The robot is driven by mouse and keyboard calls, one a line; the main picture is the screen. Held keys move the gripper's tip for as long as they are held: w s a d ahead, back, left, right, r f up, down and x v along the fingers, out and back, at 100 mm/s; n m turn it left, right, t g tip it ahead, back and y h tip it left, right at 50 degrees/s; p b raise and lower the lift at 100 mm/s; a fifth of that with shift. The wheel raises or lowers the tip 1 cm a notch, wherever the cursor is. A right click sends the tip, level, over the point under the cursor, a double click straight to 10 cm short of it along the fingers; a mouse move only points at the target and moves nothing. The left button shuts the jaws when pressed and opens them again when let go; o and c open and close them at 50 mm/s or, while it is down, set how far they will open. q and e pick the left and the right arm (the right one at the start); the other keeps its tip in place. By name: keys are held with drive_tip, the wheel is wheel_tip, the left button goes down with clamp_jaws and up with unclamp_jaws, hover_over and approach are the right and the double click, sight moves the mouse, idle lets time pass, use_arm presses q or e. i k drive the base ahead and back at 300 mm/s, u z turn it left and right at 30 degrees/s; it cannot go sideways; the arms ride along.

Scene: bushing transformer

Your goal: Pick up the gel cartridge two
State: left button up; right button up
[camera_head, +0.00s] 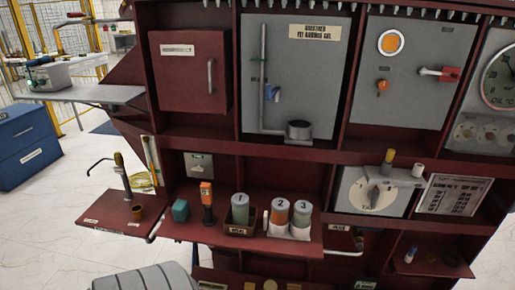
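Gel cartridge two (279,213) is an upright cylinder with a pale top marked 2 and an orange band. It stands on the dark red shelf (185,231) at the lower middle of the cabinet, in a white holder (290,232). Cartridge three (302,215), grey-green with an orange band, stands close on its right. Cartridge one (240,207), grey-green and marked 1, stands to the left in a dark labelled bin (239,230). Neither of my grippers is in view.
A teal block (180,210) and an orange-and-black tool (207,203) stand left of the bin. A side tray (105,215) at left bears a spout and a brown cup (137,212). A dial panel (372,192) is at right. An upper shelf overhangs the cartridges.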

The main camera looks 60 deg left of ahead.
sight(280, 208)
drive_tip(key=u, duration=1.5)
